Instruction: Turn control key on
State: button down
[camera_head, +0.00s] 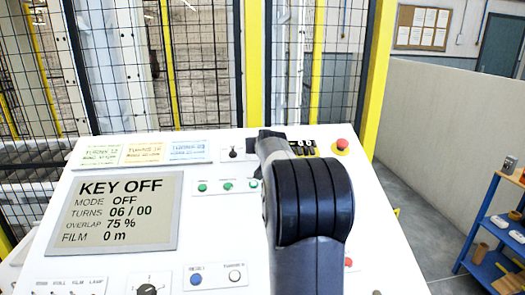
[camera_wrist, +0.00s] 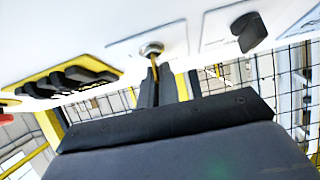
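The control panel (camera_head: 225,225) is a white sloped console. In the head view my arm hides the key, the lock and the fingertips.
A black knob (camera_wrist: 248,31) sits beside the lock, also showing in the head view (camera_head: 233,153). Black switches on a yellow plate (camera_wrist: 62,82) and a red mushroom button (camera_head: 342,145) are on the other side. Mesh fencing (camera_head: 205,60) stands behind the panel; a blue shelf (camera_head: 495,235) is at right.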

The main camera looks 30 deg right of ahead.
jog(key=shift+w+a+b, duration=0.2)
jog(key=shift+w+b, duration=0.05)
jog(key=shift+b, duration=0.95)
